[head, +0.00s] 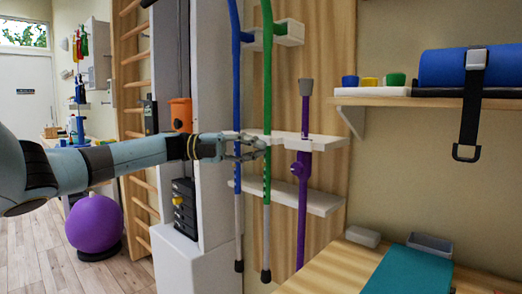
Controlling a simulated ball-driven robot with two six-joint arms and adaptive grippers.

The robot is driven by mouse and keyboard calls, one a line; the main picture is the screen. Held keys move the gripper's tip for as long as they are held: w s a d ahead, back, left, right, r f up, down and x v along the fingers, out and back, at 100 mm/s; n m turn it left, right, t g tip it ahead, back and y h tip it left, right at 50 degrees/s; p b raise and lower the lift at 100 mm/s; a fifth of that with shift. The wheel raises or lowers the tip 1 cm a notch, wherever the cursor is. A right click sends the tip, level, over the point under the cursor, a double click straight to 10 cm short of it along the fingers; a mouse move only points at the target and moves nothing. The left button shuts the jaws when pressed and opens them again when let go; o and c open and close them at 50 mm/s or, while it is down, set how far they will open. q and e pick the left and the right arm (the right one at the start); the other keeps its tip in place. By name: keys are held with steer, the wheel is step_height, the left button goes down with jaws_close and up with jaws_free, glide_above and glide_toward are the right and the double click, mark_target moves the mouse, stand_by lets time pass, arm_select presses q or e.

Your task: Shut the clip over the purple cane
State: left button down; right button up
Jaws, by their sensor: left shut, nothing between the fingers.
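The purple cane (303,200) stands upright at the right end of a white wall rack (325,142), with a grey top. A wider purple part crosses the cane just below the rack bar, and a knob shows lower down. The clip is too small to make out clearly, so I cannot tell whether it is open. My left gripper (262,146) is shut and empty, in front of the green cane at rack height, left of the purple cane and apart from it. My right gripper is out of view.
A green cane (267,90) and a blue cane (235,75) hang left of the purple one, close to my left gripper. A shelf (430,99) with a rolled blue mat (440,67) and dangling strap is at the right. A wooden table (335,268) stands below.

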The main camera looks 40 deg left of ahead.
arm_select(q)
steer(key=s+a+b, duration=0.1)
steer(key=a, duration=0.7)
steer(key=shift+s+a+f+b, duration=0.2)
steer(key=shift+s+f+b, duration=0.05)
steer(key=shift+s+b, duration=0.1)
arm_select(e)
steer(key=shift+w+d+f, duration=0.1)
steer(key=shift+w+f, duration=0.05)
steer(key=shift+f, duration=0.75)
arm_select(q)
steer(key=shift+f, duration=0.1)
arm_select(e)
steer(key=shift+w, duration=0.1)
